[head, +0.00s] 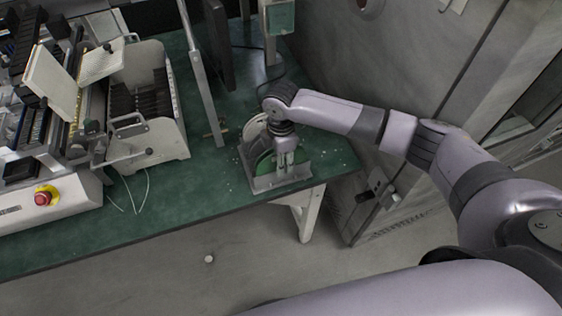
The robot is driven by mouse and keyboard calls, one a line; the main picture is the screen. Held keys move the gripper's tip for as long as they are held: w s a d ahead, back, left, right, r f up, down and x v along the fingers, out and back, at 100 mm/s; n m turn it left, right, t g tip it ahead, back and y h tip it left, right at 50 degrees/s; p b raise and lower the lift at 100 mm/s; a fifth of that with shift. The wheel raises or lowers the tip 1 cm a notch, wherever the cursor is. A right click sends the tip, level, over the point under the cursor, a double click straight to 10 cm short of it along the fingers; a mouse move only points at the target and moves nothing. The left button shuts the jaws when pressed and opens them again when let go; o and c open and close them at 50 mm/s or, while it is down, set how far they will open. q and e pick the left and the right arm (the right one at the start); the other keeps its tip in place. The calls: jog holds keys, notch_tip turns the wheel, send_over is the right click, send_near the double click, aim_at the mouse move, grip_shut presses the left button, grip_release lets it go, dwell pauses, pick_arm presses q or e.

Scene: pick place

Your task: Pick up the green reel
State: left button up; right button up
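The green reel (264,166) stands on edge in a grey metal holder (283,182) near the right end of the green table. Only part of its disc shows, because my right gripper is in front of it. My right gripper (287,161) points down over the holder, with its fingers at the reel. Whether the fingers grip the reel or are only beside it, I cannot tell. My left gripper is not in view.
A white reel (254,129) stands just behind the green one. The green table (105,235) also carries a large machine (150,100) with a red stop button (43,198) at left. A metal post (198,75) rises behind the reels. A wall and cabinet are at right.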

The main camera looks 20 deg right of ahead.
grip_shut()
dwell(0.6)
